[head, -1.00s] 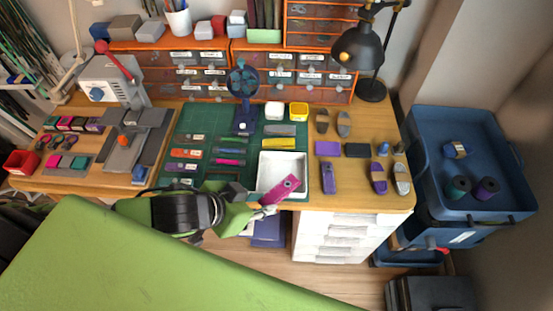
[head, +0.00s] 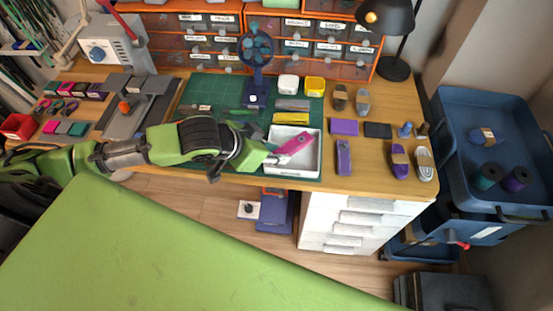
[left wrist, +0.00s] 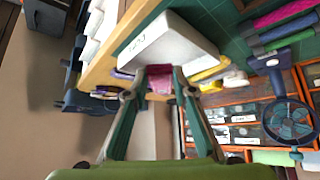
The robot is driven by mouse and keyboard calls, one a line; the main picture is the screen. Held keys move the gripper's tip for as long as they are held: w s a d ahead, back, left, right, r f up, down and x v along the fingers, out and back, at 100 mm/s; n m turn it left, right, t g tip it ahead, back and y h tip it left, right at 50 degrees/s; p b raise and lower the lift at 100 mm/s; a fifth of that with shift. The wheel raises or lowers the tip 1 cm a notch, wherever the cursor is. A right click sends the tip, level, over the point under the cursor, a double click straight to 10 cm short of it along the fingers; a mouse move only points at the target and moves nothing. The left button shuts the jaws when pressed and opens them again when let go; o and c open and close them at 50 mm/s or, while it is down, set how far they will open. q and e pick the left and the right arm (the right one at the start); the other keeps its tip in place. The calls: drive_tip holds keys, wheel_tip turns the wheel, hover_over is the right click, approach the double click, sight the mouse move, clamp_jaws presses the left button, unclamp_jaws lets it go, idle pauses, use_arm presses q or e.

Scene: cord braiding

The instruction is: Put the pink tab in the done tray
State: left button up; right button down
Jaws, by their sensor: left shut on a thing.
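The pink tab (head: 296,145) is a flat magenta piece with a small hole or mark near its far end. My left gripper (head: 272,159) is shut on its near end, and the tab points to the upper right. In the head view it overlaps the white tray (head: 312,168), the likely done tray, and seems held above it. The left wrist view shows the tab (left wrist: 160,79) between the fingertips (left wrist: 160,92), in front of the tray (left wrist: 165,42), whose side bears a small label. The exact height is unclear. My right gripper is not in view.
A yellow piece (head: 291,118) and a grey piece (head: 293,104) lie behind the tray on the green mat (head: 205,92). A purple piece (head: 344,157) lies to its right. A dark blue fan (head: 257,60) stands behind. My left arm hides much of the mat.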

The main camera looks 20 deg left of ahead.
sight(274, 151)
use_arm(q)
drive_tip(key=shift+w+a+f, duration=0.2)
drive_tip(key=shift+w+f, duration=0.8)
drive_tip(key=shift+f, duration=0.2)
wheel_tip(274, 151, down, 3)
drive_tip(key=shift+w+f, duration=0.1)
drive_tip(key=shift+w, duration=0.05)
drive_tip(key=shift+f, duration=0.2)
